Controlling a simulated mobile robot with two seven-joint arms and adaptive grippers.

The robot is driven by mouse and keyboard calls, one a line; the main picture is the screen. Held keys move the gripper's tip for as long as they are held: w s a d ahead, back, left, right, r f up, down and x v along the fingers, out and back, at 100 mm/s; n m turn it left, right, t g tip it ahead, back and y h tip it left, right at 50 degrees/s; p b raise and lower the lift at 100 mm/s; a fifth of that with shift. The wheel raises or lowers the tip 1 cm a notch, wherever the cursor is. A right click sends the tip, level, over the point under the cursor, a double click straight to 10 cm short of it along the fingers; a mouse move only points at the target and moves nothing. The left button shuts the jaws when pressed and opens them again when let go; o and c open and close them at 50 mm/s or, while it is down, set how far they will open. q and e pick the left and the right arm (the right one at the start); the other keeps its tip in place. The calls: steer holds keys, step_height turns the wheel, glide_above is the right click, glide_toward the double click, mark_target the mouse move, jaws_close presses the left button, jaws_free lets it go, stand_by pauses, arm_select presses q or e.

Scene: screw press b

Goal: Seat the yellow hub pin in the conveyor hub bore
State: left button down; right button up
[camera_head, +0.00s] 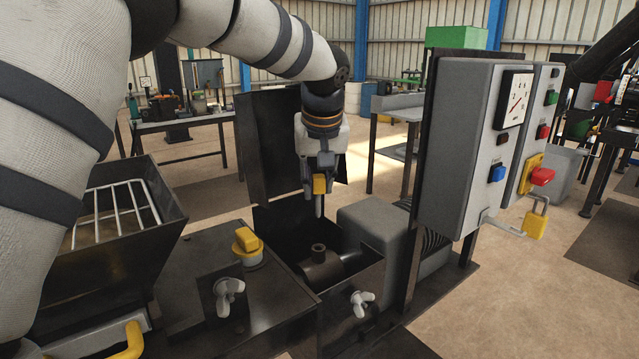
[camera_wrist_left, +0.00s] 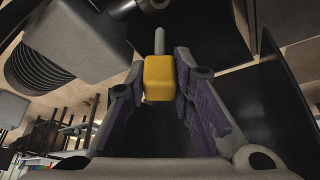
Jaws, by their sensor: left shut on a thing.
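The yellow hub pin (camera_head: 319,184) has a blocky yellow head and a thin grey shaft that points down. My left gripper (camera_head: 318,176) is shut on its head and holds it in the air. In the left wrist view the yellow head (camera_wrist_left: 160,78) sits between the fingertips, with the grey shaft (camera_wrist_left: 160,40) reaching away from the gripper. The conveyor hub (camera_head: 322,268) is a dark metal cylinder with a short upright collar (camera_head: 318,253) inside an open box. The pin is above this collar and clear of it. The bore's inside is hidden.
The dark open lid (camera_head: 275,150) stands upright behind the box. A hopper with a grate (camera_head: 115,210) is at left.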

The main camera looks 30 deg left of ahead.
mark_target(319, 209)
arm_select(q)
steer(key=shift+s+d+r, duration=0.1)
steer(key=shift+s+d, duration=0.05)
steer(key=shift+s, duration=0.1)
steer(key=shift+w+f, duration=0.1)
steer(key=shift+f, duration=2.75)
steer(key=shift+f, duration=1.5)
steer(key=shift+f, duration=0.1)
steer(key=shift+f, duration=0.55)
steer(key=c, duration=1.3)
jaws_free()
